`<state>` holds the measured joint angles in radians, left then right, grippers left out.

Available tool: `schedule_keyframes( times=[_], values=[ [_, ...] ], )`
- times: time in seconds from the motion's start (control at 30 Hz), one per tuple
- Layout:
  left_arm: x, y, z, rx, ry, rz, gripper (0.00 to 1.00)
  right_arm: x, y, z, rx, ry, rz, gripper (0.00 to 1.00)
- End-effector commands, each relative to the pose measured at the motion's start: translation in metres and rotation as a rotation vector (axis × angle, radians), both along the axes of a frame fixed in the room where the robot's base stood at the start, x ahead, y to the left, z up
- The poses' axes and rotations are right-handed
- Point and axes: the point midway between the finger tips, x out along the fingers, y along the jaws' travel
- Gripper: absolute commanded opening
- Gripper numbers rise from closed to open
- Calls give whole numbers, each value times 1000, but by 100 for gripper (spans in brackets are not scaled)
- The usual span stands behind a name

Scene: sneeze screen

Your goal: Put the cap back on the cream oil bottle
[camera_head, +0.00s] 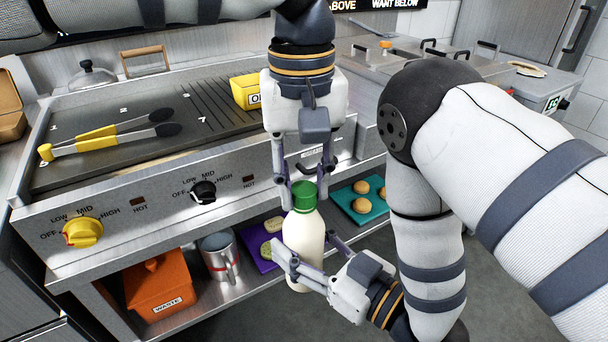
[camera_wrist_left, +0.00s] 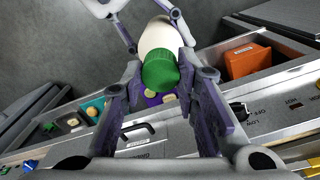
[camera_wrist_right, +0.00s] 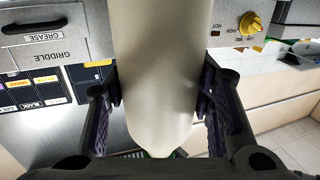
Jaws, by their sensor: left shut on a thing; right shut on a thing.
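The cream oil bottle (camera_head: 303,240) stands roughly upright in front of the griddle, clear of the shelf. The green cap (camera_head: 303,196) sits at the top of the bottle neck; I cannot tell whether it is fully seated. My left gripper (camera_head: 304,187) points down from above and is shut on the cap. The left wrist view shows the cap (camera_wrist_left: 160,70) between its fingers, with the bottle (camera_wrist_left: 157,36) beyond. My right gripper (camera_head: 308,248) comes from the lower right and is shut around the bottle body, which fills the middle of the right wrist view (camera_wrist_right: 155,80).
The griddle front with its yellow knob (camera_head: 83,232) and black knob (camera_head: 203,192) is behind the bottle. Yellow tongs (camera_head: 110,136) and a yellow container (camera_head: 246,92) lie on top. The shelf below holds an orange waste bin (camera_head: 160,286), a metal cup (camera_head: 219,256) and a teal tray (camera_head: 352,209).

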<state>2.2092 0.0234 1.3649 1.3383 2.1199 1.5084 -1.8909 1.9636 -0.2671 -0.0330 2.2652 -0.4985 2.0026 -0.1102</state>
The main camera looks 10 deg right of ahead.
Motion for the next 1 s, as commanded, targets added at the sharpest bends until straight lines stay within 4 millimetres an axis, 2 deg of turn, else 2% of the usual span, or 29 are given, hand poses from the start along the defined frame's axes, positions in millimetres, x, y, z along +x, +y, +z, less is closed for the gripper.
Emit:
schedule_keyframes(
  times=[0.07, 0.3, 0.43, 0.57, 0.8, 0.83, 0.9, 1.0],
  values=[
    [0, 0, 0, -2, 2, -112, 17, 0, 0, 0, 0, -1, 0, 0],
    [0, 0, -1, -3, 1, -830, 17, 0, 0, 0, 1, -1, 0, 0],
    [0, 0, 0, -2, 1, -1080, 17, 0, 0, 0, 1, -1, 0, 0],
    [1, 1, 0, 0, 1, -1165, 17, 0, 0, 0, 1, -1, 0, 0],
    [1, 1, 0, 0, 0, -1166, 17, 0, 0, 0, 0, 0, 0, 0],
    [1, 1, 0, 0, 0, -1165, 35, 0, 0, 0, 0, 0, 0, 0],
    [1, 1, 0, 0, 0, -1165, 48, 0, 0, 0, 0, 0, 0, 0],
    [1, 1, 0, -1, 0, -1165, 48, 0, 0, 0, 1, -1, 0, 0]
  ],
)
